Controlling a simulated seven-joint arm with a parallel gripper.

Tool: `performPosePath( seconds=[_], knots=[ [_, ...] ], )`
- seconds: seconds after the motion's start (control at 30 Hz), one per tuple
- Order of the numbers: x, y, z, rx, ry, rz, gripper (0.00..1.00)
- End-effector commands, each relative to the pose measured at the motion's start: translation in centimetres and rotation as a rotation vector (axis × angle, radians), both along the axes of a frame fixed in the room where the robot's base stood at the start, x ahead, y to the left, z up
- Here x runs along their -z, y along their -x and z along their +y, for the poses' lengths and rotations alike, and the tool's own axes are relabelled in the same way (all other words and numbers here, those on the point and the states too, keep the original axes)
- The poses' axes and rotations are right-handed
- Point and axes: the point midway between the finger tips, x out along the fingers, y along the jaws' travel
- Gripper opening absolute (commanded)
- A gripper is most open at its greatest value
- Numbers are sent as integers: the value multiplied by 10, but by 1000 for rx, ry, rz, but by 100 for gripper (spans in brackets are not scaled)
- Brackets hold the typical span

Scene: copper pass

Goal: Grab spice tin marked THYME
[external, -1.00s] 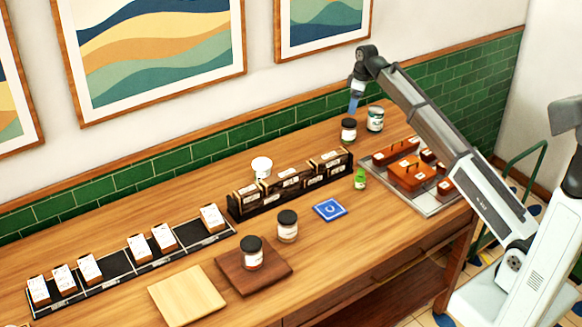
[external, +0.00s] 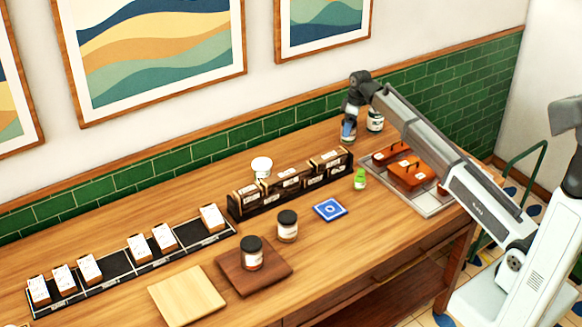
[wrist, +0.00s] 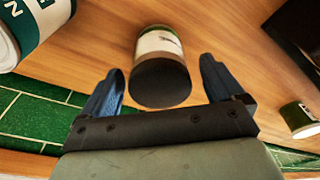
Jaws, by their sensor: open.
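My gripper (external: 348,134) is at the back right of the counter, pointing down over a dark-lidded jar. In the wrist view its two blue fingers (wrist: 158,92) are open, one on each side of this jar (wrist: 160,45), with a gap on both sides. The jar has a pale label with dark print that I cannot read. A white and green tin (external: 375,120) stands beside it, also at the upper left of the wrist view (wrist: 30,25). I can read THYME on nothing in view. In the external view my gripper mostly hides the jar.
A dark rack of labelled boxes (external: 240,210) stands mid-counter, with a small green bottle (external: 360,179) near its right end. A tray (external: 437,205) with orange-brown blocks is to the right. Two more dark-lidded jars (external: 287,226) (external: 251,252) stand nearer the front.

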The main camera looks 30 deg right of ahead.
Motion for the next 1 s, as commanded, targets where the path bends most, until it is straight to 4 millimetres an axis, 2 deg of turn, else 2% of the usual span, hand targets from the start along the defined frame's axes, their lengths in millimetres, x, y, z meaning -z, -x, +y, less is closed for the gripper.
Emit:
performPosePath(
  seconds=[0.1, 0.2, 0.47, 1.0],
  knots=[
    [18, -2, 1, 0, 0, 1, 95],
    [26, -3, 2, 0, 0, 0, 95],
    [29, -3, 2, 0, -1, -1, 94],
    [28, -3, 2, 0, -1, -1, 42]
  ],
)
